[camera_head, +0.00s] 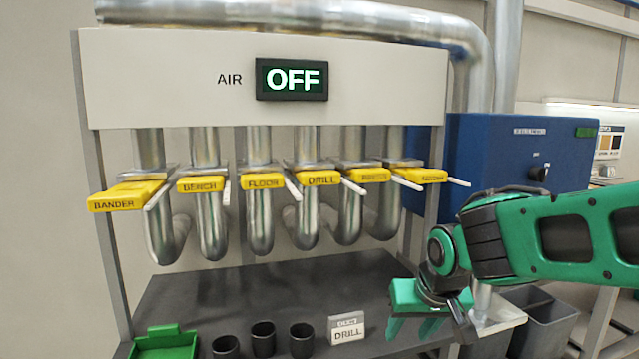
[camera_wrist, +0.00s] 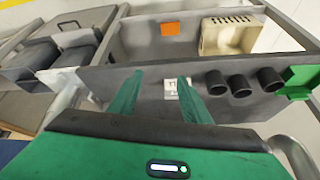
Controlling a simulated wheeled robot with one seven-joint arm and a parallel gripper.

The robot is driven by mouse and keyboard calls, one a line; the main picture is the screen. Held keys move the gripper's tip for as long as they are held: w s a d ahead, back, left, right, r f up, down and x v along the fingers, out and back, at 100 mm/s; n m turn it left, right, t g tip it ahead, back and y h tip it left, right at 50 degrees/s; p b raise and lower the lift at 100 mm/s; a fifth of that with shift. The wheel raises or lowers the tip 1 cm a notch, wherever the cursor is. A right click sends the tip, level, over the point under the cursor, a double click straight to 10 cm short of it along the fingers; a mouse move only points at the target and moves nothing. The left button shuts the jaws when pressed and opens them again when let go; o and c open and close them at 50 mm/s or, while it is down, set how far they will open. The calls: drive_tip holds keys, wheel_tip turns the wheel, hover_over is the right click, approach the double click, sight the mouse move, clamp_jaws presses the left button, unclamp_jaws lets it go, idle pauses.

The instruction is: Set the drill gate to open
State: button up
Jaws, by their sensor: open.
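The drill gate is a yellow plate (camera_head: 318,178) labelled DRILL on a metal pipe below the white panel, with a pale lever (camera_head: 354,187) at its right side. A small card (camera_head: 346,328) reading DRILL stands on the dark shelf; its smaller upper line is too small to read. It also shows in the wrist view (camera_wrist: 171,84). My gripper (camera_head: 415,327) is open and empty, pointing down at the right of the shelf, apart from and well below the drill gate. Its two green fingers (camera_wrist: 155,85) show in the wrist view; no gate shows there.
Similar yellow gates, including BENCH (camera_head: 200,184) and FLOOR (camera_head: 262,183), flank the drill gate closely. The AIR display (camera_head: 291,79) reads OFF. A blue box (camera_head: 520,160) stands behind my arm. Black cups (camera_head: 263,338) and a green tray (camera_head: 165,345) sit on the shelf (camera_head: 210,290).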

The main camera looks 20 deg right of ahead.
drive_tip(key=w+a+r+m+t, duration=0.2)
drive_tip(key=w+r, duration=0.1)
drive_tip(key=w, duration=0.2)
drive_tip(key=w+a+r+m+t, duration=0.1)
drive_tip(key=w+a+r+t, duration=0.1)
drive_tip(key=w, duration=0.2)
drive_tip(key=m+t, duration=0.9)
drive_tip(key=m, duration=0.3)
approach(322, 181)
drive_tip(key=w, duration=0.2)
drive_tip(key=shift+y, duration=0.3)
drive_tip(key=w, duration=1)
drive_tip(key=shift+w+d+r, duration=0.1)
drive_tip(key=shift+w+r, duration=0.05)
drive_tip(key=shift+w, duration=0.1)
drive_tip(key=shift+c, duration=0.6)
